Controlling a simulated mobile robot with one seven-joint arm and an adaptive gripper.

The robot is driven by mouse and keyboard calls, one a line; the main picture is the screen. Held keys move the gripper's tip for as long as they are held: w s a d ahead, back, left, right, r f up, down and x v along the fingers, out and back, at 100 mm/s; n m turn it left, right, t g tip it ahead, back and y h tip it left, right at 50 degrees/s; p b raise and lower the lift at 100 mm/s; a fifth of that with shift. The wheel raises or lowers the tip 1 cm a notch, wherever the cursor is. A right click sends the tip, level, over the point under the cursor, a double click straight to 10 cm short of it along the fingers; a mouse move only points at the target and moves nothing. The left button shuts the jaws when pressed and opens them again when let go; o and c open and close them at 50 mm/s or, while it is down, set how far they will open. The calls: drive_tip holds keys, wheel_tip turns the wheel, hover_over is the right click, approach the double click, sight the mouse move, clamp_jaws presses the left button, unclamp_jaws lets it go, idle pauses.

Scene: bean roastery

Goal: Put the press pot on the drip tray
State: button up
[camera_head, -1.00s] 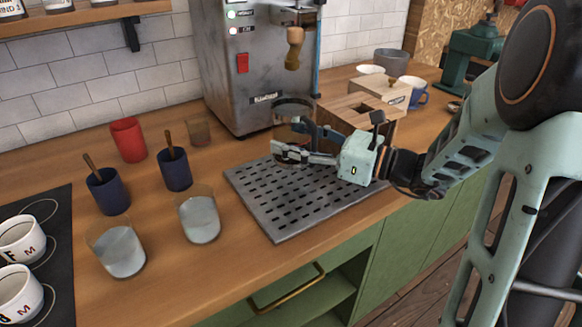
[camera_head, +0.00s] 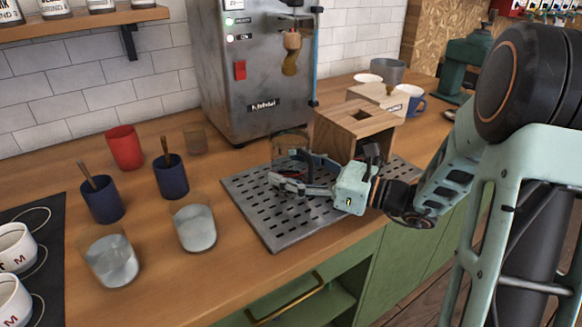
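The press pot (camera_head: 290,142) is a clear glass cylinder with a dark rim, upright over the back left part of the drip tray. My gripper (camera_head: 286,168) has its fingers around the pot's sides and appears closed on it. The fingers cover the lower part of the pot, so I cannot tell whether its base touches the tray. The drip tray (camera_head: 272,222) is a flat grey metal plate with rows of slots, lying on the wooden counter in front of the coffee machine. My gripper's body and wrist hide part of its right side.
The coffee machine (camera_head: 250,75) stands behind the tray, with a wooden box (camera_head: 352,130) to its right. Two water glasses (camera_head: 195,228) (camera_head: 112,262), dark blue cups (camera_head: 171,176) and a red cup (camera_head: 124,147) stand left of the tray. The counter's front edge is close to the tray.

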drive_tip(key=shift+r, duration=0.15)
drive_tip(key=shift+d, duration=0.25)
drive_tip(key=p+v, duration=0.1)
drive_tip(key=v, duration=1)
drive_tip(key=shift+s+d, duration=0.25)
drive_tip(key=shift+a, duration=0.1)
